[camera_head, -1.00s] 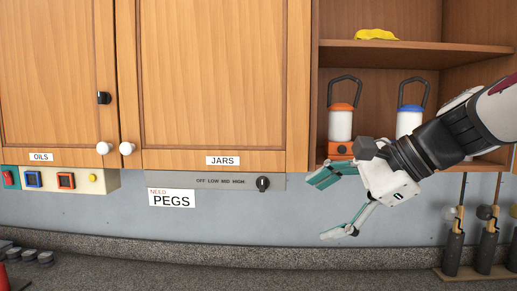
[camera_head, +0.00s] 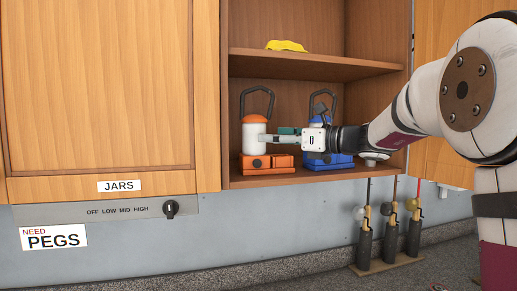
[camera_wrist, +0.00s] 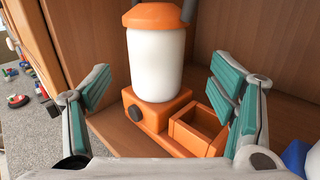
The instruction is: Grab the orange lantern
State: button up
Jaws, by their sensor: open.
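The orange lantern (camera_head: 254,137) stands upright on the lower shelf of the open cabinet, with an orange top, white body, dark handle and orange base. In the wrist view the lantern (camera_wrist: 156,62) stands ahead, between my spread fingers, its base with a dark knob and an open square box. My gripper (camera_head: 276,135) is open and empty, reaching in from the right at the height of the lantern's body. In the wrist view my gripper (camera_wrist: 165,95) shows both teal-padded fingers apart from the white body. Whether a finger touches the lantern is unclear in the head view.
A blue lantern (camera_head: 328,160) stands just right of the orange one, partly hidden behind my gripper. A yellow item (camera_head: 287,45) lies on the upper shelf (camera_head: 310,65). The cabinet's left wall and the closed JARS door (camera_head: 110,95) bound the left side.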

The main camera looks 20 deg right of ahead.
aim_at(254, 135)
jog(key=x, duration=0.2)
jog(key=p+x, duration=0.1)
jog(key=x, duration=0.2)
jog(key=shift+a, duration=0.4)
jog(key=shift+w+a, duration=0.35)
jog(key=shift+w, duration=0.05)
jog(key=c, duration=1.6)
jog(key=shift+c, duration=0.4)
jog(key=shift+r, duration=0.15)
